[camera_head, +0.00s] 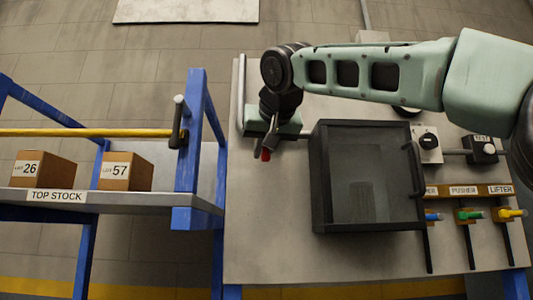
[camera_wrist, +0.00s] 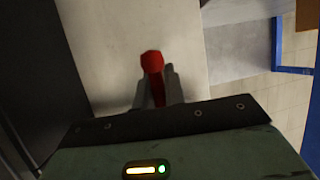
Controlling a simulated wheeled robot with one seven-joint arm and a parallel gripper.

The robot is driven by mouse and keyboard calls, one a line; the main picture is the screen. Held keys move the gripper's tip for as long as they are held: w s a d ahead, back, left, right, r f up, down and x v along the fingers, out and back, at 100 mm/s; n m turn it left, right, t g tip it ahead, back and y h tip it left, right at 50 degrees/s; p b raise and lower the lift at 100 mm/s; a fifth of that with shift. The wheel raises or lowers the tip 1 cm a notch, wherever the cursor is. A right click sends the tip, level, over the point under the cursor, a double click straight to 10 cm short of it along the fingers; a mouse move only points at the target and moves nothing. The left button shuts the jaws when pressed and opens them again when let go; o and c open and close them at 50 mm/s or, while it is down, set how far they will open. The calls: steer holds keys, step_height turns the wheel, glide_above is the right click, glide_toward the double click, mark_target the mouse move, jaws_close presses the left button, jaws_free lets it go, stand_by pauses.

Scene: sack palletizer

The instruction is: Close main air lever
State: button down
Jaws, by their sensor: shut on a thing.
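The main air lever, a red handle (camera_head: 265,155), shows just below my gripper (camera_head: 268,142) in the head view, left of the dark glass-fronted box. In the wrist view the red lever (camera_wrist: 152,64) has a rounded red end and stands between the two grey fingers of my gripper (camera_wrist: 154,88). My gripper is shut on it. The lever's base and pivot are hidden by my gripper and arm.
A dark glass-doored box (camera_head: 366,178) stands close right of my gripper. Blue, green (camera_head: 470,215) and yellow levers sit at the panel's right. A blue rack (camera_head: 195,150) with a shelf and two cartons stands left. The panel below my gripper is bare.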

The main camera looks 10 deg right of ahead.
stand_by(0.5)
steer(key=c, duration=1.5)
jaws_free()
steer(key=b+v, duration=0.1)
steer(key=v, duration=1.6)
steer(key=shift+s, duration=0.25)
steer(key=shift+f, duration=0.1)
